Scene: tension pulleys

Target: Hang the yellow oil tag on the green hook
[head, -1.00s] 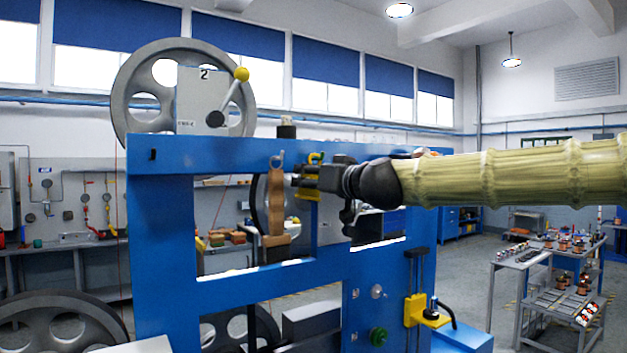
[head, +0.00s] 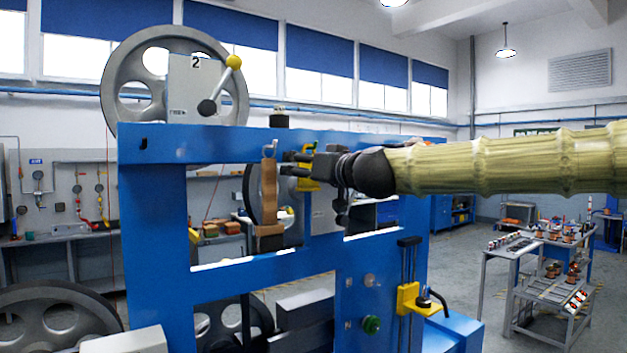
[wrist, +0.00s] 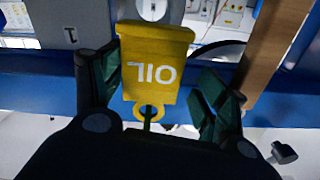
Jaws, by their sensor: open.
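The yellow oil tag (wrist: 155,60) fills the middle of the wrist view, its white OIL lettering upside down in that picture. Its ring (wrist: 150,112) overlaps the green hook (wrist: 148,122), which appears to pass through it. My gripper (wrist: 165,100) is open, with one dark green finger on each side of the tag; a gap shows on the right side. In the head view my gripper (head: 296,164) is at the blue frame's top beam, right of the brown strap. The tag (head: 309,184) shows there as a small yellow patch, partly hidden by my fingers.
The brown strap (head: 268,195) hangs on a grey hook close left of my gripper. The blue frame (head: 160,215) stands directly behind, with a large grey pulley wheel (head: 125,75) above. A yellow block (head: 407,297) is low on the frame. A tool cart stands far right.

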